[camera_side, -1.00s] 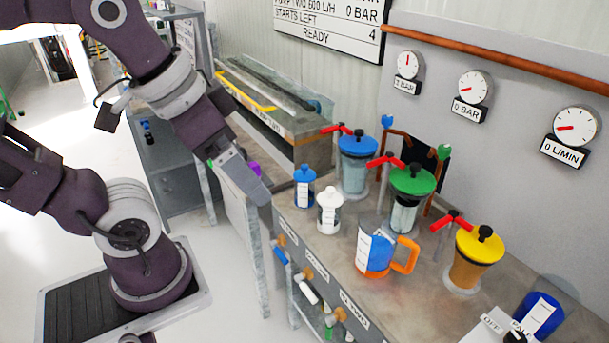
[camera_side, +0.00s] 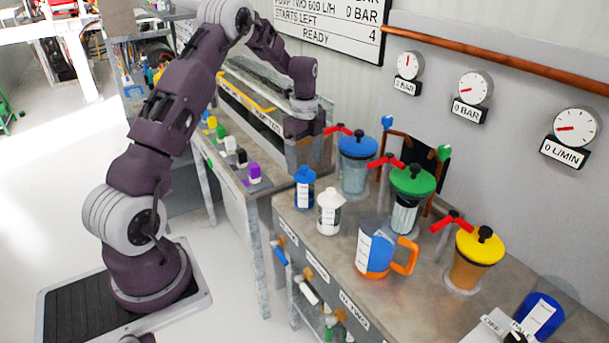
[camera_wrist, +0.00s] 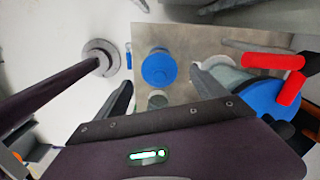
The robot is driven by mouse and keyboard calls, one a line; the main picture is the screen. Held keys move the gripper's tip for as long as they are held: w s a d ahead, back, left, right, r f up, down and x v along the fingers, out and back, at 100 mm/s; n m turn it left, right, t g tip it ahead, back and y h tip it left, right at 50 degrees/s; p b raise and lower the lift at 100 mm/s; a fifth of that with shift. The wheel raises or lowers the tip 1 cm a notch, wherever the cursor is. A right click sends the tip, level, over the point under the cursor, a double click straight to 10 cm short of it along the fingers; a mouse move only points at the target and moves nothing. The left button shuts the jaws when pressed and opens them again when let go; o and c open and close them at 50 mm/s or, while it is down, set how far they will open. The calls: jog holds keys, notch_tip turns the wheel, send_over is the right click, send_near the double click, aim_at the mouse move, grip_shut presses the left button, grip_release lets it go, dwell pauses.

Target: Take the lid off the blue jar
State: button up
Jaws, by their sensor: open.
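A jar (camera_side: 354,178) with pale blue-grey contents stands at the back of the bench, its blue lid (camera_side: 358,147) with a black knob seated on top. That lid shows at the right edge of the wrist view (camera_wrist: 272,98), partly cut off. A small blue bottle (camera_side: 304,190) stands left of it. My gripper (camera_side: 304,163) points down just above and behind this bottle, left of the lidded jar. In the wrist view my gripper (camera_wrist: 162,77) is open, with a round blue top (camera_wrist: 159,68) seen between its fingers. Nothing is held.
Red valve handles (camera_side: 385,161) stand close to the jars. A white bottle (camera_side: 328,211), a blue-and-orange jug (camera_side: 373,250), a green-lidded jar (camera_side: 405,215) and a yellow-lidded jar (camera_side: 468,267) share the bench. Coloured blocks (camera_side: 254,174) line the left bench.

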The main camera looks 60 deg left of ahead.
aim_at(304, 166)
notch_tip(304, 166, down, 3)
jog(key=shift+s, duration=0.1)
jog(key=c, duration=1.4)
